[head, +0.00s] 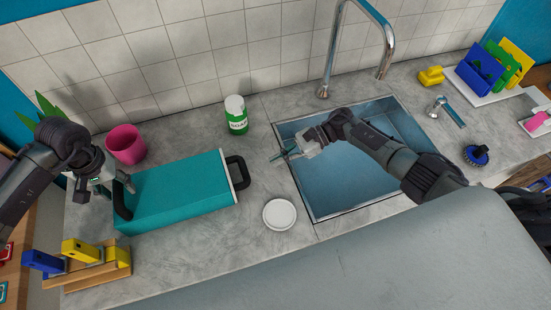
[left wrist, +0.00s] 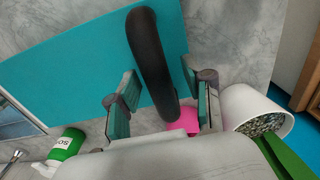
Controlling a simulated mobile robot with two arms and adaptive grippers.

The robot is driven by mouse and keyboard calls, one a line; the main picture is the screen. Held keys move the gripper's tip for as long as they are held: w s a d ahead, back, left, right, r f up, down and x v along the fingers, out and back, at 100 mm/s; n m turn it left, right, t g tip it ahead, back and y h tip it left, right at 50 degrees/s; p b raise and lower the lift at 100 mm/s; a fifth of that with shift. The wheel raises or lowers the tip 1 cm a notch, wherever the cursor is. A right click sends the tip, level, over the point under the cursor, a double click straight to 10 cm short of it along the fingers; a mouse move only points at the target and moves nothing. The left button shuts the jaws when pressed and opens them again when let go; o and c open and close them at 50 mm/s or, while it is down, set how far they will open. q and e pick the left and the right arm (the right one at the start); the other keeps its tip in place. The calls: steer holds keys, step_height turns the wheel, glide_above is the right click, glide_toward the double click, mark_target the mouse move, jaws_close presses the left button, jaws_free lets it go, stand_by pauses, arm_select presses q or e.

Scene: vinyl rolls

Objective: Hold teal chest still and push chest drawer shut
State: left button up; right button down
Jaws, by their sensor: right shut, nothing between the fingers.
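The teal chest (head: 172,192) lies on the grey counter. One black handle (head: 122,203) is at its left end and another black handle (head: 240,172) is on the pale-edged front at its right end. How far the drawer stands out I cannot tell. My left gripper (head: 117,187) is at the left end. In the left wrist view, my left gripper (left wrist: 162,105) is open, its fingers apart on either side of the left handle (left wrist: 150,60). My right gripper (head: 284,154) is shut and empty over the sink's left rim, to the right of the right handle and apart from it.
A pink cup (head: 125,144) stands behind the chest and a green-and-white bottle (head: 236,115) behind its right end. A white round dish (head: 280,214) lies in front of the right handle. A wooden rack (head: 90,270) is at front left. The sink (head: 350,180) is at right.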

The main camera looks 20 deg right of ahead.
arm_select(q)
step_height(320, 180, up, 12)
stand_by(0.7)
steer(key=o, duration=0.5)
stand_by(0.4)
arm_select(e)
steer(key=shift+r+p, duration=1.65)
arm_select(q)
step_height(320, 180, up, 8)
